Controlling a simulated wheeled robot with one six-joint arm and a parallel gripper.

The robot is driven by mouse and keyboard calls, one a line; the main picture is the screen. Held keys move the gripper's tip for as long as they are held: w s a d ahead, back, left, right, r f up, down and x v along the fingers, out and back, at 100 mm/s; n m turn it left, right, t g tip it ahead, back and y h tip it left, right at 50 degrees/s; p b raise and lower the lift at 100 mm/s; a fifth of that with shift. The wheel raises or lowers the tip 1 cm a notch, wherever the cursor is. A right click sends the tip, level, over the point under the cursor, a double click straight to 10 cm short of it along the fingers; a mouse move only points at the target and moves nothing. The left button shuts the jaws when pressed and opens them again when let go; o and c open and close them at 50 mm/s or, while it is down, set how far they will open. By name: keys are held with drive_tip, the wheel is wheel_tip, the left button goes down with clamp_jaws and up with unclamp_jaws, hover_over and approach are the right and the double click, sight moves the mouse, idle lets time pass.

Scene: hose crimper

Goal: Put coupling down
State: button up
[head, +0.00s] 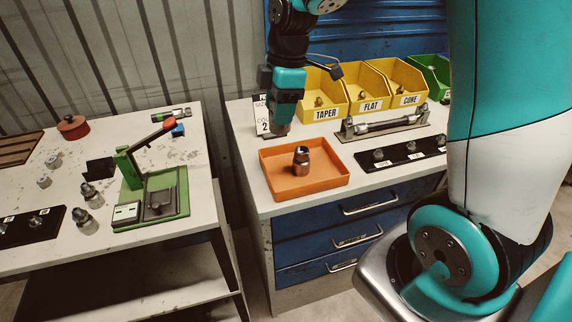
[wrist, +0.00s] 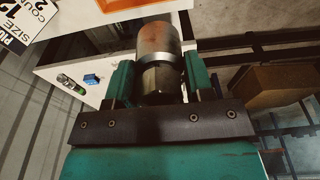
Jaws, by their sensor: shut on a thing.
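My gripper (head: 284,108) hangs over the right-hand bench, by the back left of the orange tray in the head view. In the wrist view, my gripper (wrist: 160,82) is shut on a metal coupling (wrist: 160,45), a cylinder with a brownish, worn end and a darker, shiny band. In the head view, only a small grey end of this coupling (head: 279,130) shows below the fingers. Another metal coupling (head: 301,161) stands upright inside the shallow orange tray (head: 275,188). The tray's edge also shows at the top of the wrist view (wrist: 118,4).
Yellow bins (head: 326,114) labelled TAPER, FLAT and CONE stand at the back. A size card (head: 262,115) stands behind the tray. A hose fixture (head: 385,125) and black fitting rack (head: 400,155) lie to the right. A green crimper (head: 150,190) stands on the left bench.

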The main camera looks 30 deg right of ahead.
drive_tip(key=f, duration=0.8)
drive_tip(key=f+p, duration=0.1)
drive_tip(key=f, duration=0.3)
drive_tip(key=shift+d+f, duration=0.25)
drive_tip(key=shift+d, duration=0.05)
drive_tip(key=shift+f, duration=2.15)
drive_tip(key=shift+f, duration=0.2)
drive_tip(key=o, duration=1.1)
drive_tip(key=shift+r, duration=0.1)
